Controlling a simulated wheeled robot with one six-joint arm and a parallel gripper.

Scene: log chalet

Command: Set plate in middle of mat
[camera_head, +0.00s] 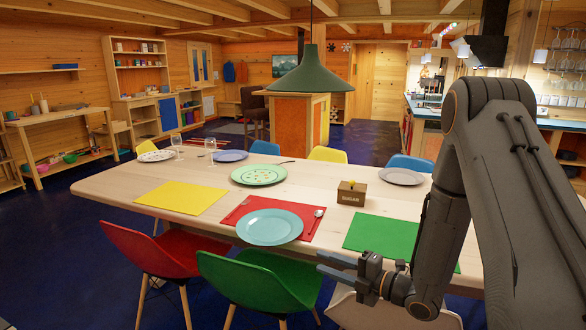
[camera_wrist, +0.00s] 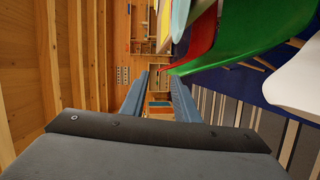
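A light blue plate (camera_head: 270,226) lies flat on the red mat (camera_head: 299,231) at the near side of the table. The plate sits toward the mat's near edge, and its front rim reaches past that edge. A spoon (camera_head: 317,220) lies on the mat, right of the plate. The yellow mat (camera_head: 181,197) and green mat (camera_head: 388,237) are bare. My gripper (camera_head: 330,267) is open and empty, in front of the table, right of and nearer than the plate. Its two fingers stand apart in the wrist view (camera_wrist: 158,92), with nothing between them.
A green patterned plate (camera_head: 259,174) and a grey plate (camera_head: 401,176) lie farther back. Red (camera_head: 160,262), green (camera_head: 262,283) and whitish (camera_head: 385,313) chairs line the near edge. A green lamp (camera_head: 310,72) hangs above the table.

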